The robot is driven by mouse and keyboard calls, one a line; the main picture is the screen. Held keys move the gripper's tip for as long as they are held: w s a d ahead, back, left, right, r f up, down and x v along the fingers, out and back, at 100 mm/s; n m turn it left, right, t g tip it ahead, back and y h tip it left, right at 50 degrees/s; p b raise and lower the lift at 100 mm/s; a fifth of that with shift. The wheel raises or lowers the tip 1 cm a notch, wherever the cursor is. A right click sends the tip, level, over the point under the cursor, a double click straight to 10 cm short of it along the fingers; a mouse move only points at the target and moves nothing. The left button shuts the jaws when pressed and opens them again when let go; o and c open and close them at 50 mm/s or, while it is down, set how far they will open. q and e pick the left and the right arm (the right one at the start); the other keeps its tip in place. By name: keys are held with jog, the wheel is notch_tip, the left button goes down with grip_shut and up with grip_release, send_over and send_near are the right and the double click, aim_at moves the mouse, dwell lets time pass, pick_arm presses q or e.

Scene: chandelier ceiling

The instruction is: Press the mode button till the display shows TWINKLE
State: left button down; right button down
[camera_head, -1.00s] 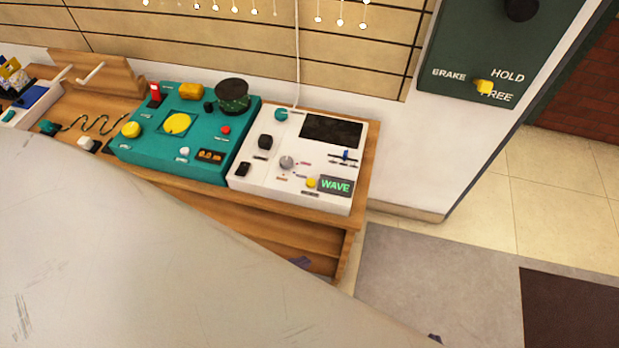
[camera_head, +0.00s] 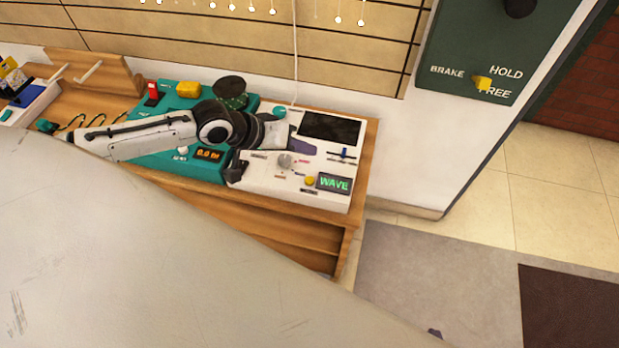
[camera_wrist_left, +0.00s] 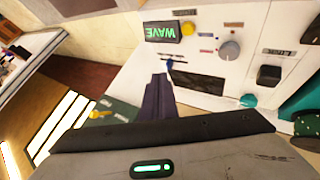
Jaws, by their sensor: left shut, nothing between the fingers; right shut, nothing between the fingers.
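The white console (camera_head: 262,178) has a small display (camera_head: 334,183) reading WAVE in green letters. The display is upside down in the left wrist view (camera_wrist_left: 163,32). A round yellow button (camera_head: 310,181) sits beside the display, and it also shows in the left wrist view (camera_wrist_left: 187,30). The button's small label is not legible. My left gripper (camera_head: 301,145) is over the console's upper part, near the dark screen and apart from the yellow button. Its dark fingers (camera_wrist_left: 159,80) are shut and empty in the left wrist view. My right gripper is not in view.
A grey knob (camera_head: 284,161), a blue slider (camera_head: 344,154) and a dark screen (camera_head: 328,127) share the console. A teal box (camera_head: 135,150) with controls stands to its left, partly behind my left arm. A green brake panel (camera_head: 462,50) is on the wall at right.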

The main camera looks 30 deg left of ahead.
pick_arm(q)
jog(key=b, duration=0.5)
send_over(310, 181)
jog(key=a, duration=0.1)
jog(key=f, duration=0.7)
jog(key=shift+s+f, duration=0.2)
jog(key=shift+s, duration=0.2)
jog(key=shift+f+b, duration=0.3)
jog(key=shift+f, duration=0.35)
jog(key=shift+f, duration=0.15)
dwell(0.6)
jog(key=shift+f, duration=0.35)
